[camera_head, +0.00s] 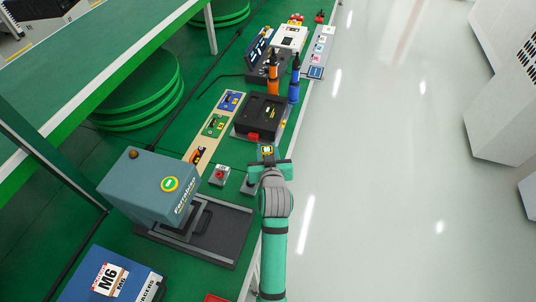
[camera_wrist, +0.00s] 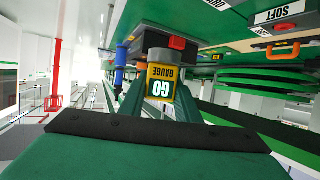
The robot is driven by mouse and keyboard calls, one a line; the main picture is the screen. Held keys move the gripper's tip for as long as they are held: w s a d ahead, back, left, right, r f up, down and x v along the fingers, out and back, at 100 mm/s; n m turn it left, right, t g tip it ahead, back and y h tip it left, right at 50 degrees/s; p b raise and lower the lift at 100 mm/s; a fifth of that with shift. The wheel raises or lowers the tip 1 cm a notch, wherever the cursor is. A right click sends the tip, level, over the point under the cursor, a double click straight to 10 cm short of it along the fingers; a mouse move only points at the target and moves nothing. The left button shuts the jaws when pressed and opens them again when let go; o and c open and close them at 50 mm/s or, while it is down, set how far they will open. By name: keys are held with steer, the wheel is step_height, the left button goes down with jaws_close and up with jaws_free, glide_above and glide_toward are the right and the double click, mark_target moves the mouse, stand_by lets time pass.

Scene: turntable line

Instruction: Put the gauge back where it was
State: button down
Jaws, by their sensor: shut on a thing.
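The gauge (camera_head: 267,151) is a small block with a yellow and black face. The gauge is at the right edge of the green bench, just in front of a black case with a red latch (camera_head: 260,118). A small grey block (camera_head: 249,184) sits left of my gripper, partly hidden by it. I cannot tell which spot the gauge came from.
A grey-blue Ferrabino machine (camera_head: 150,187) stands at the left front. A red-button box (camera_head: 218,176) lies between it and my gripper. Orange (camera_head: 273,78) and blue (camera_head: 294,85) tools stand behind the case. A beige board (camera_head: 205,145) lies left. The floor at right is clear.

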steer(key=w+f, duration=0.4)
steer(key=f, duration=0.1)
steer(key=shift+w+d+f, duration=0.15)
steer(key=shift+w+f, duration=0.05)
steer(key=shift+w, duration=0.1)
steer(key=shift+w+f, duration=0.2)
steer(key=shift+f, duration=1.45)
steer(key=shift+f, duration=0.15)
steer(key=c, duration=1.3)
jaws_free()
steer(key=shift+c, duration=0.2)
